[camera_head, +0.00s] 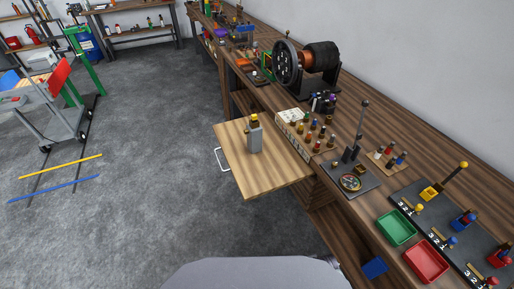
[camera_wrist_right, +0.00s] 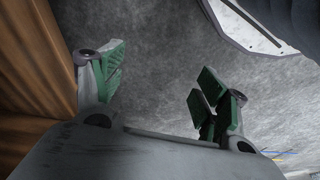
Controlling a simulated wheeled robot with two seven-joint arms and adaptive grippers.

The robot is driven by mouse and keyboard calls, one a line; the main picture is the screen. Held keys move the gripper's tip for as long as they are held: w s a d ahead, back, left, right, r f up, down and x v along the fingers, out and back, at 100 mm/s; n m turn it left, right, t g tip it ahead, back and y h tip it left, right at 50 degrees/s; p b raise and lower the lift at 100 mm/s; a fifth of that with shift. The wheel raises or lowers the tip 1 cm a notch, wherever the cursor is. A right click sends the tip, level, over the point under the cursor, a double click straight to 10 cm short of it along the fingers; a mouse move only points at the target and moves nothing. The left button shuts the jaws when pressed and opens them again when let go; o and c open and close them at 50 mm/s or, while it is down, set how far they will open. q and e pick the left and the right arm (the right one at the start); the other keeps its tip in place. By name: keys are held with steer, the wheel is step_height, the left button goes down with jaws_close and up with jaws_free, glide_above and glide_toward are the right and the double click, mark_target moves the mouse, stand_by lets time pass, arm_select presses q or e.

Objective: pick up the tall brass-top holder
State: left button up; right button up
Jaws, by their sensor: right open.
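The tall brass-top holder (camera_head: 254,135) is a grey upright block with a brass-yellow and dark top. It stands on the wooden pull-out board (camera_head: 238,174) in the head view, near its middle. My right gripper (camera_wrist_right: 158,88) shows in the right wrist view with its green-padded fingers wide apart and nothing between them. Grey floor lies beyond the fingers. The holder is not in the right wrist view. Neither gripper shows in the head view, and my left gripper is not in sight.
The long wooden workbench (camera_head: 345,95) runs along the wall. A rack of small pegs (camera_head: 318,130) stands just right of the board. Green (camera_head: 396,227) and red (camera_head: 426,261) trays lie at front right. A wooden surface (camera_wrist_right: 40,70) is close left of my right gripper.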

mark_target(257, 131)
steer(key=w+r+n+t, duration=0.2)
steer(key=w+r, duration=0.2)
steer(key=r, duration=0.9)
steer(key=w+r+n+t, duration=0.1)
steer(key=w+r, duration=0.4)
steer(key=r, duration=0.9)
steer(key=w+a+r+n+t, duration=0.3)
steer(key=w+r+n+t, duration=0.1)
steer(key=w+n, duration=0.4)
steer(key=w+a+r+n+t, duration=0.3)
steer(key=w+r+n, duration=0.15)
steer(key=w, duration=0.45)
steer(key=w+a+r+n+t+y, duration=0.1)
steer(key=w+a+n+y, duration=0.1)
steer(key=n, duration=0.5)
steer(key=w+a+r+n+t+y, duration=0.2)
steer(key=w+a+n, duration=0.3)
steer(key=a+n, duration=0.1)
steer(key=w+a+r+n+t+y, duration=0.1)
steer(key=w+a+n, duration=0.3)
steer(key=n, duration=0.4)
steer(key=shift+r+y, duration=0.4)
steer(key=shift+r, duration=0.1)
steer(key=shift+w+a+n+y, duration=0.25)
steer(key=shift+a+n+y, duration=0.25)
steer(key=shift+n, duration=0.45)
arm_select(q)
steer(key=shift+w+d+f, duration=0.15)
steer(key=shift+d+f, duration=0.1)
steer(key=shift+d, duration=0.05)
